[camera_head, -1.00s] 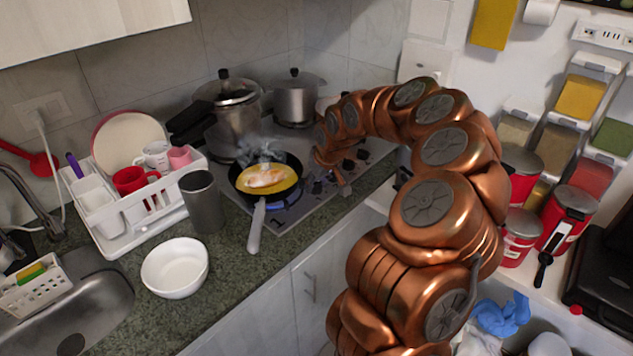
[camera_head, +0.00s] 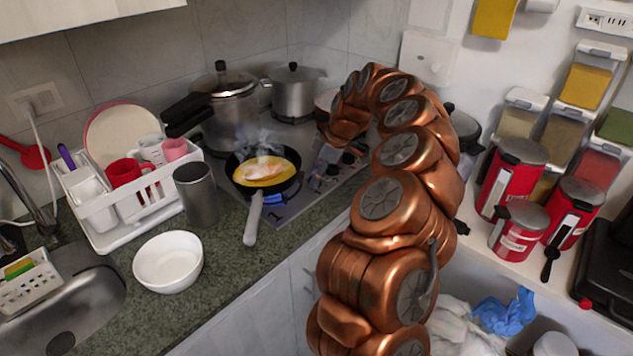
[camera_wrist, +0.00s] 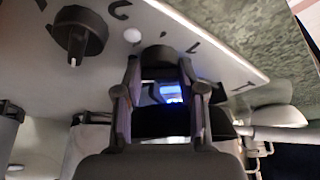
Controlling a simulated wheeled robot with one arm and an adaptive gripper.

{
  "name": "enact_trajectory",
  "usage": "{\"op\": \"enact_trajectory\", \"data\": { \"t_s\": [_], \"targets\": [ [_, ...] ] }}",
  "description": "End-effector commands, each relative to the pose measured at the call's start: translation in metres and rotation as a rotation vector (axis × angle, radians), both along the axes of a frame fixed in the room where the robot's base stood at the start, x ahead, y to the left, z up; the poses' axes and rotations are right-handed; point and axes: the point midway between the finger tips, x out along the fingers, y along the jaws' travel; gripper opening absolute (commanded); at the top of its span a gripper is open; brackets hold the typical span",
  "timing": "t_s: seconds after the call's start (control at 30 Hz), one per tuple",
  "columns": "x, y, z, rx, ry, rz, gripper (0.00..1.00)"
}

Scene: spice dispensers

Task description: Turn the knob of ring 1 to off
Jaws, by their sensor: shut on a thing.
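The cooktop (camera_head: 285,213) has a row of dark knobs (camera_head: 347,158) along its right side. In the wrist view, my gripper (camera_wrist: 158,75) has its two fingers on either side of a dark knob (camera_wrist: 157,57), shut on it. Printed marks, one like a "1", lie beside this knob, but I cannot read which way it points. A second dark knob (camera_wrist: 80,37) with a pale pointer line stands clear to its left. A blue glow shows between my fingers. In the head view my arm hides part of the knob row and the held knob is not clear.
A smoking frying pan (camera_head: 263,203) with yellow food sits on the cooktop, its handle over the front edge. A pressure cooker (camera_head: 228,110) and a steel pot (camera_head: 293,95) stand behind. A dish rack (camera_head: 105,235), grey cup (camera_head: 197,195) and white bowl (camera_head: 168,262) are left.

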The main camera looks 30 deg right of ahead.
Motion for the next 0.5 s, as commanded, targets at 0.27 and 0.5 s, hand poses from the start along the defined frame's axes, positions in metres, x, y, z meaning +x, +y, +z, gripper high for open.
{"op": "enact_trajectory", "data": {
  "t_s": [0.27, 0.5],
  "targets": [
    [0.0012, -0.0011, -0.0052, -0.002, 0.006, 0.259, 0.05],
    [0.002, -0.0018, -0.0036, -0.002, 0.004, 0.456, 0.05]
  ]
}}
